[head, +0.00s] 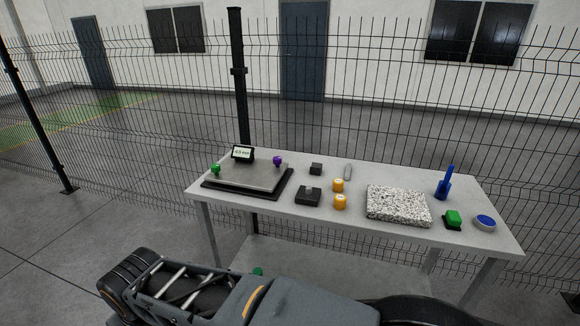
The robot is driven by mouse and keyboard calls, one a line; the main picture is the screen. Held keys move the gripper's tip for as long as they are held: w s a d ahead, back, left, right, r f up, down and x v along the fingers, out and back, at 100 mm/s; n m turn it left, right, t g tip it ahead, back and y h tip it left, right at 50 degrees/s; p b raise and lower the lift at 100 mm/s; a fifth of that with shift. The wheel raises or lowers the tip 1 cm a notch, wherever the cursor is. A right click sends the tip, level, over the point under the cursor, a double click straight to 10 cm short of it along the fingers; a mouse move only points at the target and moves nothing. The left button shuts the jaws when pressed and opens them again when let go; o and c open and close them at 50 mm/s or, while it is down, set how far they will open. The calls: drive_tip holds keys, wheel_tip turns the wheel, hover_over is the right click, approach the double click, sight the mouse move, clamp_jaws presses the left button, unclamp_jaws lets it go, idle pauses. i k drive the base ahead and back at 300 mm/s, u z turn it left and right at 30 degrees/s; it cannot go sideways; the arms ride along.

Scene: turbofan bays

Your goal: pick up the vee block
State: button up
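Two dark pieces on the light grey table could be the vee block, and the view is too small to show a clear vee groove. One is a small dark block (316,168) near the back edge, left of a pale rod-like piece. The other is a wider, low dark block (308,196) nearer the front, with a small lighter patch on top. Both sit apart from their neighbours. My gripper is not in view; only parts of my own body show along the bottom.
The table (275,213) also holds a flat plate with a display (243,153), green and purple knobs, two yellow cylinders (340,202), a pale rod (348,172), a speckled slab (398,206), a blue upright piece (444,185), a green block (453,219) and a blue-topped disc (485,223). A mesh fence stands behind.

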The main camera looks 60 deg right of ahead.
sight(317, 169)
drive_tip(key=z, duration=0.3)
drive_tip(key=i, duration=1.05)
drive_tip(key=z, duration=1.2)
drive_tip(key=i, duration=0.65)
drive_tip(key=z, duration=0.65)
